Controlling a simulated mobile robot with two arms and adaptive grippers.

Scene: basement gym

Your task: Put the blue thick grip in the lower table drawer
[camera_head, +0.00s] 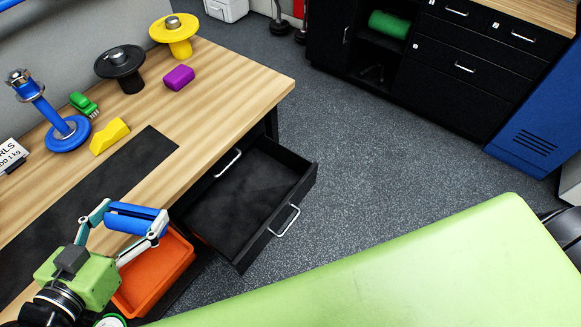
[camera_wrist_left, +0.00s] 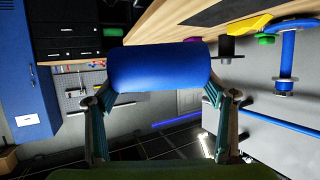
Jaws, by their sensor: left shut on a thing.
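The blue thick grip (camera_head: 137,218) is a short, plain blue cylinder. My left gripper (camera_head: 133,222) is shut on it and holds it in the air near the table's front edge. The grip also shows in the left wrist view (camera_wrist_left: 160,66), lying across between the two fingers. The lower table drawer (camera_head: 243,200) is pulled out, black and empty, to the right of the held grip. A closed drawer with a silver handle sits above it. My right gripper is out of view.
An orange bin (camera_head: 152,277) stands below my left gripper, beside the open drawer. A green padded bench (camera_head: 400,270) fills the lower right. On the table (camera_head: 225,85) are a purple block (camera_head: 179,78), a yellow block (camera_head: 109,137) and several stands. Speckled floor is clear beyond the drawer.

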